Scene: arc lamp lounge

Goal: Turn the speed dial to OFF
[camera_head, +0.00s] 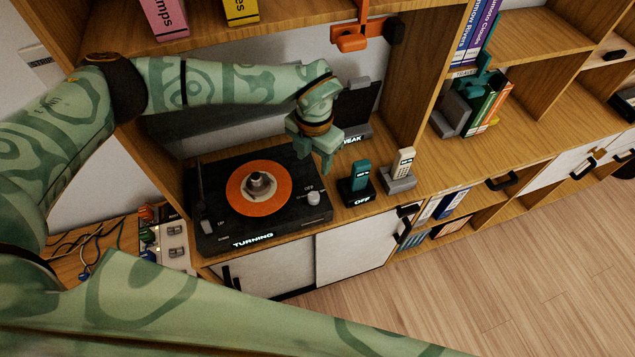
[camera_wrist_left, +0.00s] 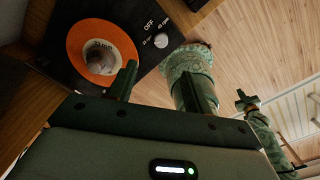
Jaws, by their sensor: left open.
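A black turntable (camera_head: 222,232) stands on the wooden shelf, with an orange-and-cream disc (camera_head: 240,196) on its platter. Its front reads TURNING. The pale speed dial (camera_head: 313,198) is at the right of its top, near an OFF mark. In the left wrist view the dial (camera_wrist_left: 161,41) has OFF, 45 rpm and 33 rpm marks around it; I cannot read where it points. My left gripper (camera_head: 317,158) is open and empty, above and apart from the dial. A green end of my right arm (camera_wrist_left: 247,101) shows small in the left wrist view; its jaws are unclear.
A teal handset (camera_head: 360,175) on a base marked OFF and a cream handset (camera_head: 403,161) stand right of the turntable. A dark screen (camera_head: 358,105) is behind my left gripper. A grey-white box with knobs (camera_head: 172,243) is at the left.

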